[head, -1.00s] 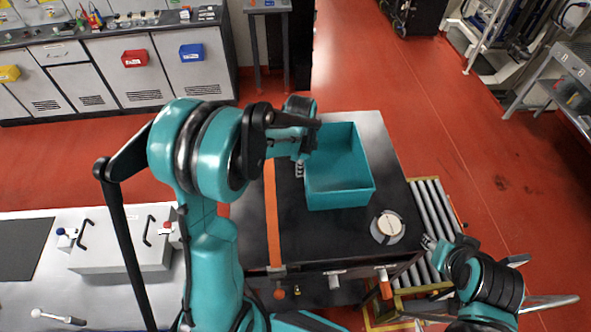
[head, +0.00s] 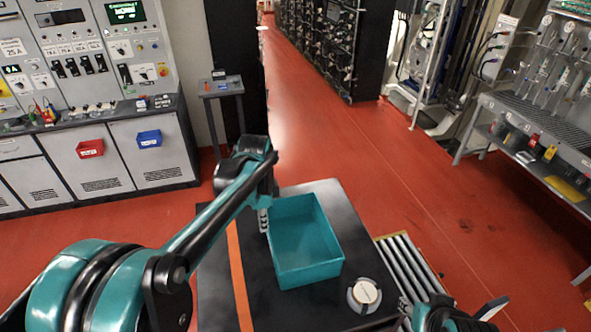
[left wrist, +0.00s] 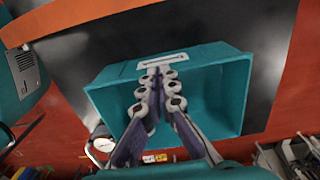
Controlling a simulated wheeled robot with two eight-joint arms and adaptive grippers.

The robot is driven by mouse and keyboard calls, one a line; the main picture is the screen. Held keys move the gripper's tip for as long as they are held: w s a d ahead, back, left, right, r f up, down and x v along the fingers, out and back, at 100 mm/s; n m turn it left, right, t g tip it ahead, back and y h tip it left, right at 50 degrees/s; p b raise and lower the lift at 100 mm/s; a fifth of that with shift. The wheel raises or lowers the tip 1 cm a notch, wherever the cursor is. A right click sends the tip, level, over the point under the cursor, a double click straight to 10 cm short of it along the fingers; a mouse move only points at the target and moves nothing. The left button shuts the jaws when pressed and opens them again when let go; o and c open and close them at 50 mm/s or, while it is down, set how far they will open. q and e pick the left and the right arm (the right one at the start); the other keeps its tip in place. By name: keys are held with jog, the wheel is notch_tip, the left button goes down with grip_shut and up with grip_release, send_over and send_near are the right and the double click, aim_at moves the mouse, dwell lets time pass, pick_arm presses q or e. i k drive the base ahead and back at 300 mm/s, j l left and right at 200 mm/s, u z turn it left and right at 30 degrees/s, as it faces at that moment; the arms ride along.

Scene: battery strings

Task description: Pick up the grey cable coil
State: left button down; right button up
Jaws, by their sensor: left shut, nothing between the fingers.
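A round cream disc with a grey ring around it (head: 364,294) lies on the dark table top, right of the teal bin. It may be the grey cable coil, but I cannot tell for sure. My left gripper (head: 264,220) is shut and empty at the bin's left edge, away from the disc. In the left wrist view its fingers (left wrist: 163,68) meet over the bin. My right gripper (head: 404,308) is at the lower right, near the table's edge; its jaw state is unclear.
The open teal bin (head: 310,272) looks empty and stands on the dark table (head: 330,312). An orange strip (head: 238,275) runs along the table's left part. A roller conveyor (head: 408,262) lies to the right. Red floor is clear beyond the table.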

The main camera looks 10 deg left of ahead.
aim_at(363, 294)
jog(key=k+l, duration=0.3)
jog(key=k, duration=0.15)
jog(key=k+l, duration=0.3)
jog(key=k, duration=0.15)
